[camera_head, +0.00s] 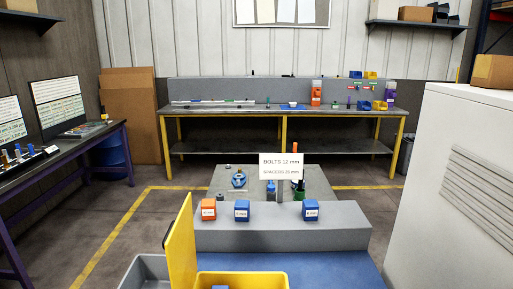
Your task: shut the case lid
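The yellow case (265,274) is at the bottom edge of the head view, cut off by the frame. Its yellow lid (181,250) stands up at the case's left side, so the case is open. A small dark mark shows near the lid's lower edge. Part of a blue item (220,287) shows inside the case. The hinge and the lower part of the case are out of view. Neither of my grippers is in view.
A grey bin (140,268) stands just left of the lid. A blue surface (335,268) lies right of the case. Behind is a grey ledge (345,240) with an orange box (208,209) and two blue boxes (242,210). A sign (281,160) stands behind them.

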